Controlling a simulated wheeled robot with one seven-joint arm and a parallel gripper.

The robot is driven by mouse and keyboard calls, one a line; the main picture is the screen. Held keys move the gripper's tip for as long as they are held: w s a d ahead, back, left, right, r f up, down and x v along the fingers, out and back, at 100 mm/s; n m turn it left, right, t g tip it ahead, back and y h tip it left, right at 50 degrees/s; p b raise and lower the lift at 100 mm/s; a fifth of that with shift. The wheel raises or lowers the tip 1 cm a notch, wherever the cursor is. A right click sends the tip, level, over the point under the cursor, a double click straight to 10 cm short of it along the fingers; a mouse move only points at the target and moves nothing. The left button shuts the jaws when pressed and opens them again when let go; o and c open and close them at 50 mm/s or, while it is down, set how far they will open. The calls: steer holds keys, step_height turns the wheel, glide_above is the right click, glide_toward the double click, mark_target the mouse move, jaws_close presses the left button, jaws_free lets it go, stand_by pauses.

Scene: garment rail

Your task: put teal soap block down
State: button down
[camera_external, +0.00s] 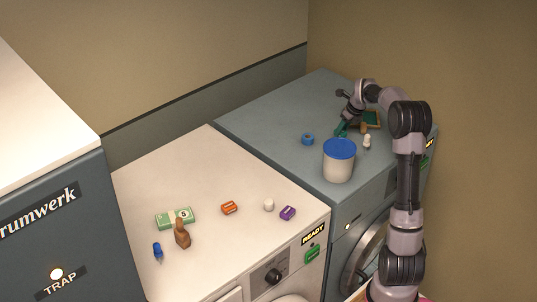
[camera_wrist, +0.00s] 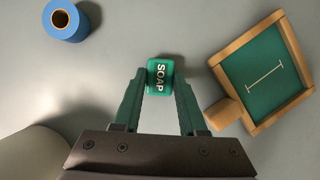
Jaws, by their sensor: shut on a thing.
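The teal soap block (camera_wrist: 160,76), marked SOAP, is between the fingertips of my gripper (camera_wrist: 160,92) in the wrist view. My gripper is shut on it. In the external view my gripper (camera_external: 341,131) is low over the grey machine top (camera_external: 270,110), behind the white tub with a blue lid. There the block is too small to make out clearly. I cannot tell whether the block touches the surface.
A wood-framed green tray (camera_wrist: 288,30) is right of the block; its floor bears a pale line mark. A blue ring roll (camera_wrist: 80,24) is at left. The lidded tub (camera_external: 339,165) and a small white bottle (camera_external: 367,142) stand nearby. Several small items lie on the white machine top (camera_external: 150,185).

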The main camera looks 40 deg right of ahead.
steer(key=shift+f, duration=0.2)
steer(key=shift+c, duration=2.3)
jaws_free()
steer(key=shift+r, duration=0.15)
